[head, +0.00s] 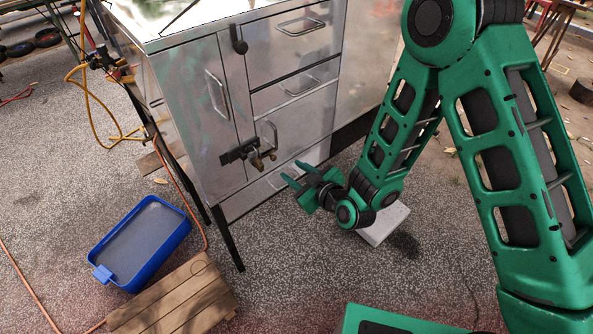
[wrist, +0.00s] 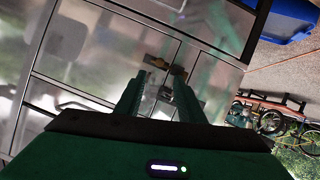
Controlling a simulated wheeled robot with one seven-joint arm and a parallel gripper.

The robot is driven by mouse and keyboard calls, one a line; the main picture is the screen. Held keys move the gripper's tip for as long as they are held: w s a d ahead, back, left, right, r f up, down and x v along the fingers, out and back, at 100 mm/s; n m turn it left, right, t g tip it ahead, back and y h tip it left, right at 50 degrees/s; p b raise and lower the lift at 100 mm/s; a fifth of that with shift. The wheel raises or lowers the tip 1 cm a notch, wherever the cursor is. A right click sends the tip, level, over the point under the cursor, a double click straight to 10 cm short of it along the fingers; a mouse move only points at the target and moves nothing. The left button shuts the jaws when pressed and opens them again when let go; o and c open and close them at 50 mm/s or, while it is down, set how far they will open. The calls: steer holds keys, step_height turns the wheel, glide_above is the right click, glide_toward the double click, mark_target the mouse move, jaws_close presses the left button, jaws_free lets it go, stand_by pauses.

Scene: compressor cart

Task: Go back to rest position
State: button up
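My gripper (head: 292,174) is at the end of my green arm, in front of the lower part of a metal cabinet (head: 187,140). Its two green fingers are spread apart with nothing seen between them. In the wrist view my gripper (wrist: 157,88) points at the cabinet front (wrist: 90,60), and its fingers show a clear gap. A dark latch with brass-coloured parts (head: 255,158) is on the cabinet, up and left of my fingertips; the latch also shows beyond the fingers in the wrist view (wrist: 155,63).
A blue tray (head: 178,243) and a wooden pallet (head: 172,302) lie on the gravel at lower left. A pale block (head: 385,228) is on the ground behind my wrist. Yellow and orange hoses (head: 85,90) run along the cabinet's left side. Gravel between pallet and arm is clear.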

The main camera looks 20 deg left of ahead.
steer(key=shift+a, duration=0.1)
steer(key=w+d+r+m+h, duration=0.1)
steer(key=w+d+r+h, duration=0.2)
steer(key=d, duration=0.6)
steer(key=w+d+r+m+h, duration=0.1)
steer(key=w+d+r+m, duration=0.1)
steer(key=w+d+r, duration=0.45)
steer(key=s+d+r+m+g+h, duration=0.1)
steer(key=s+d+m+h, duration=0.1)
steer(key=d, duration=0.8)
steer(key=s+d+r+m+g+h, duration=0.1)
steer(key=d+m+h, duration=0.1)
steer(key=d, duration=0.8)
steer(key=s+d+r+m+g+h, duration=0.2)
steer(key=s+d+r+m, duration=0.1)
steer(key=s+d, duration=0.5)
steer(key=s+d+r+m+g+h, duration=0.1)
steer(key=s+d+r+m+g, duration=0.2)
steer(key=s+d, duration=0.45)
steer(key=s+d+r+m+g, duration=0.1)
steer(key=s+d+r+m, duration=0.1)
steer(key=s, duration=0.6)
steer(key=s+d+r+m+g, duration=0.1)
steer(key=s+d+r+m, duration=0.2)
steer(key=s, duration=0.5)
steer(key=shift+d+m+y, duration=0.4)
steer(key=shift+d+m, duration=0.2)
steer(key=shift+m, duration=0.2)
